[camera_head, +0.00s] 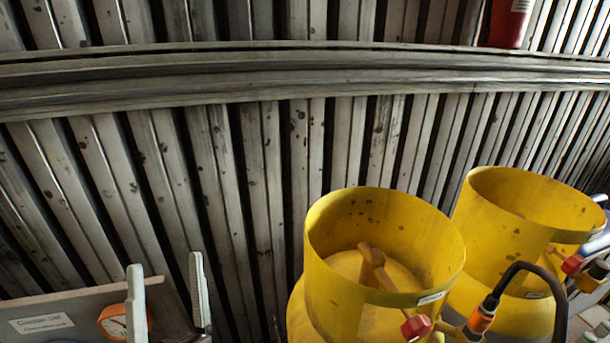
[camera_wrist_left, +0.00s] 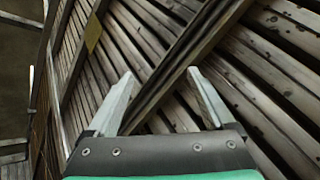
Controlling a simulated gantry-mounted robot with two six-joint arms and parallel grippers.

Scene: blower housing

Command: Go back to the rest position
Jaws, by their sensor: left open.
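My left gripper (camera_head: 168,300) shows at the bottom left of the head view, with its two pale fingers pointing up and standing apart. In the left wrist view the left gripper (camera_wrist_left: 160,92) is open, with nothing between its fingers and only the slatted wall beyond them. My right gripper is not in the head view.
Two yellow cylinders (camera_head: 322,222) (camera_head: 473,215) with valves and a black hose (camera_head: 562,310) stand at the lower right. A grey panel (camera_head: 75,310) with a label and a round orange gauge (camera_head: 114,322) is at the lower left. A slatted wall (camera_head: 240,180) fills the background.

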